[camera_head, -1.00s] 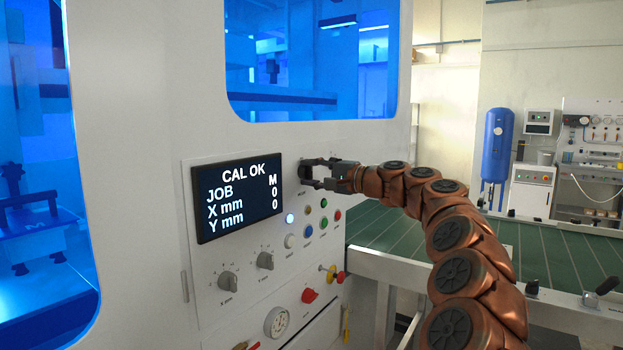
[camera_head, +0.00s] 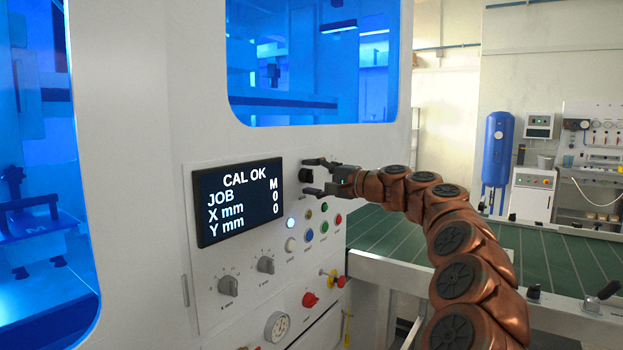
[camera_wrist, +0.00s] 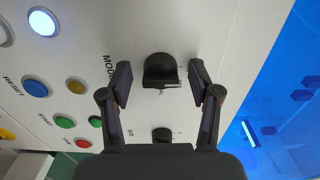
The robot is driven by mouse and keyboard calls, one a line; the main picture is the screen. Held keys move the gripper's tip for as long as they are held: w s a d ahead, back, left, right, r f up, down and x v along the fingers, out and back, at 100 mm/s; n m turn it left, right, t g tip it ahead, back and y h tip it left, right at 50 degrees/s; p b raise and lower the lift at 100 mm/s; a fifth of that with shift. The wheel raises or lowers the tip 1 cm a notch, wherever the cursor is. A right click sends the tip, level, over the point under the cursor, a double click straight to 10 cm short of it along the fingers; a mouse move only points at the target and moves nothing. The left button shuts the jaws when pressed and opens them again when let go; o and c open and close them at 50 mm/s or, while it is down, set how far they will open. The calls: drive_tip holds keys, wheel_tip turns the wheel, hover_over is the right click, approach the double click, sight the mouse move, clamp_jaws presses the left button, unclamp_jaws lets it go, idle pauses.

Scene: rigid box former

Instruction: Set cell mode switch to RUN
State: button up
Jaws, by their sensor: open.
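The cell mode switch (camera_wrist: 161,70) is a black rotary knob on the white panel, under a "MODE" label partly covered by a finger in the wrist view. In the head view the knob (camera_head: 306,175) sits just right of the screen. My gripper (camera_wrist: 160,80) is open, with one finger on each side of the knob and visible gaps to it. In the head view my gripper (camera_head: 312,176) reaches the panel from the right. The knob's position markings are too small to read.
The screen (camera_head: 238,202) reads CAL OK, JOB M, X and Y 0. Coloured buttons (camera_wrist: 64,122) lie beside the knob, and a second black knob (camera_wrist: 162,134) lies near the gripper base.

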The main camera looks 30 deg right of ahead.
drive_tip(key=v, duration=1.2)
idle(0.5)
drive_tip(key=s+a+f+n+g, duration=0.2)
drive_tip(key=s+a+f+g, duration=0.1)
drive_tip(key=a, duration=0.6)
drive_tip(key=s+a+f+n+g+y, duration=0.1)
drive_tip(key=s+a+f+n+g, duration=0.15)
drive_tip(key=a, duration=0.65)
drive_tip(key=s+a+f+n+g, duration=0.2)
drive_tip(key=a+f+n+g, duration=0.15)
drive_tip(key=a, duration=0.45)
drive_tip(key=s+a+f+n+g+h, duration=0.1)
drive_tip(key=s+a+f+g, duration=0.1)
drive_tip(key=s+a+f, duration=0.4)
drive_tip(key=s+f+n+g+h, duration=0.2)
drive_tip(key=s+f+g+h, duration=0.25)
drive_tip(key=s+f, duration=0.85)
drive_tip(key=s+d+f+g+h, duration=0.1)
drive_tip(key=s+d+f+h, duration=0.1)
drive_tip(key=s+d+f, duration=0.45)
drive_tip(key=s+d+f+g+h, duration=0.1)
drive_tip(key=s+f+g+h, duration=0.15)
drive_tip(key=s, duration=0.65)
wheel_tip(320, 180, up, 13)
drive_tip(key=t+p, duration=0.1)
drive_tip(key=p, duration=1.2)
drive_tip(key=shift+w+n+t, duration=0.3)
drive_tip(key=shift+w+n, duration=0.1)
drive_tip(key=shift+w, duration=0.05)
drive_tip(key=shift+d+r, duration=0.1)
